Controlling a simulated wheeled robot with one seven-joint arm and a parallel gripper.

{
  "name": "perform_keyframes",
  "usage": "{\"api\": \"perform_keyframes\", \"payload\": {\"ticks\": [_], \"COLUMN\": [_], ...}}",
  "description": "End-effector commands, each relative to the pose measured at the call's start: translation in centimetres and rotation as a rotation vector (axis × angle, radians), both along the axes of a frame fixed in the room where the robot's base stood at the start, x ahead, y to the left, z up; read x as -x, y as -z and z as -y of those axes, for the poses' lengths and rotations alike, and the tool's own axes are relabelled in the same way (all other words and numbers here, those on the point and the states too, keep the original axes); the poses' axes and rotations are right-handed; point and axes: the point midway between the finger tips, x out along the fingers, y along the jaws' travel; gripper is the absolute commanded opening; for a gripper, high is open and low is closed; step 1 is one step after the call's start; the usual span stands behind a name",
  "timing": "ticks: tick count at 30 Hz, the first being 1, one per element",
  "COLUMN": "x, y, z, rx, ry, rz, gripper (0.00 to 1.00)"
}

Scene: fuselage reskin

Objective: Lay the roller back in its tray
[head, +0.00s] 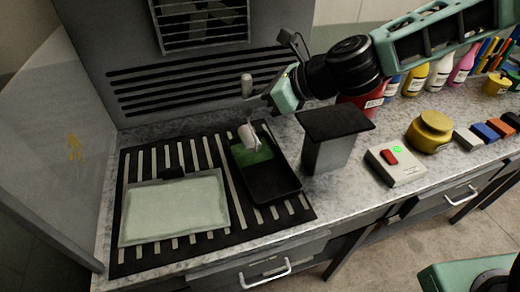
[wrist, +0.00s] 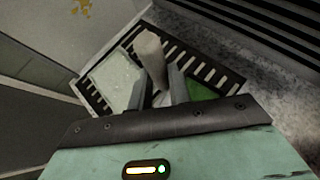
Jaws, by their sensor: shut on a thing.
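The paint roller has a pale handle (head: 247,86) and a whitish roller head (head: 248,137). My gripper (head: 259,99) is shut on it, with the handle upright above the fingers and the head below. In the wrist view the handle (wrist: 150,50) stands between the two fingers (wrist: 160,90). The black roller tray (head: 272,186) has green paint at its far end. The roller head shows over that green end; I cannot tell whether it touches the tray. In the wrist view only a green part of the tray (wrist: 200,92) shows beside the right finger.
A pale green panel (head: 175,208) lies on the slatted black grating (head: 128,178) left of the tray. A dark-topped block (head: 333,123) stands close right of the tray. Farther right are a switch box (head: 395,166), a yellow pot (head: 430,133) and several bottles. A vented wall stands behind.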

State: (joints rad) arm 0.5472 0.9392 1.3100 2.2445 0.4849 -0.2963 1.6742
Motion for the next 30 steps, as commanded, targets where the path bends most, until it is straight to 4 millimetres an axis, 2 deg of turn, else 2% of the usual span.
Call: {"api": "perform_keyframes", "payload": {"ticks": [9, 14, 21, 30], "x": [0.1, 0.1, 0.1, 0.0], "y": [4.9, 6.2, 9.3, 9.8], "z": [0.0, 0.0, 0.0, 0.0], "rx": [-0.001, 0.000, -0.001, 0.000], "ry": [0.000, -0.001, 0.000, 0.000], "rz": [-0.005, -0.003, -0.004, 0.000], "gripper": [0.00, 0.00, 0.00, 0.00]}}
